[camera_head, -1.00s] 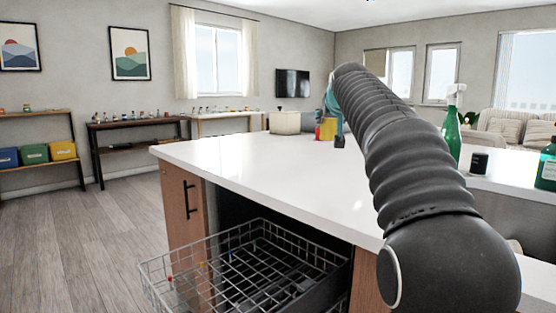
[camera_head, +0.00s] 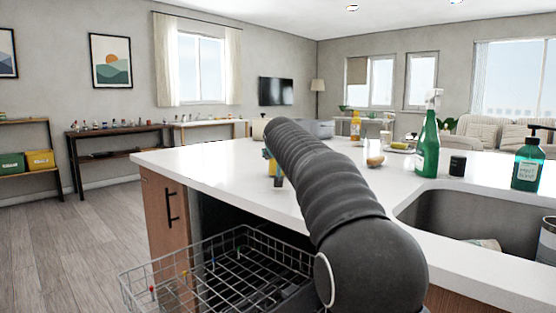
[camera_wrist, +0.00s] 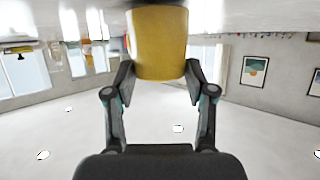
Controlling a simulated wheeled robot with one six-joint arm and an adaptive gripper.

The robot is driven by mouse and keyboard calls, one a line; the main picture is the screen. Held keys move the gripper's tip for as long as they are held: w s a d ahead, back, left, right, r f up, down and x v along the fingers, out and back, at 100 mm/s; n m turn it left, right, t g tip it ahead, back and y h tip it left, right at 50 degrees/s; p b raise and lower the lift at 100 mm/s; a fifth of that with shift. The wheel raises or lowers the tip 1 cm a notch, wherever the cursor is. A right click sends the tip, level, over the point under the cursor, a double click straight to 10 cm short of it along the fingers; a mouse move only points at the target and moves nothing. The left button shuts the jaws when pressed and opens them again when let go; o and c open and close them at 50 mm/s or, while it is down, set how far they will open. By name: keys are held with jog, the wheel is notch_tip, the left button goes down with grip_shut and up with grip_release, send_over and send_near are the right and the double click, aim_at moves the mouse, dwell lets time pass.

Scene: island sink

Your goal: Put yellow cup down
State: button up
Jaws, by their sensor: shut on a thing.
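The yellow cup (camera_wrist: 158,42) is between the two fingers of my gripper (camera_wrist: 158,75) in the wrist view, with the fingers closed on its sides. That view appears upside down, with the white countertop along its top edge. In the head view only a small yellow part of the cup (camera_head: 273,168) shows past my arm. My gripper (camera_head: 277,179) is mostly hidden there, over the left part of the white island countertop (camera_head: 205,162). I cannot tell whether the cup touches the countertop.
The sink (camera_head: 470,222) is at the right. A green spray bottle (camera_head: 428,145), a dark jar (camera_head: 457,166) and a soap bottle (camera_head: 527,163) stand behind it. A wire dish rack (camera_head: 225,270) is pulled out below the counter. The counter's left part looks clear.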

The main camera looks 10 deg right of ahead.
jog(key=shift+f, duration=0.25)
jog(key=shift+f, duration=0.15)
jog(key=o, duration=1.2)
jog(key=shift+r, duration=0.3)
jog(key=b+v, duration=0.1)
jog(key=v, duration=1.1)
jog(key=shift+b, duration=0.35)
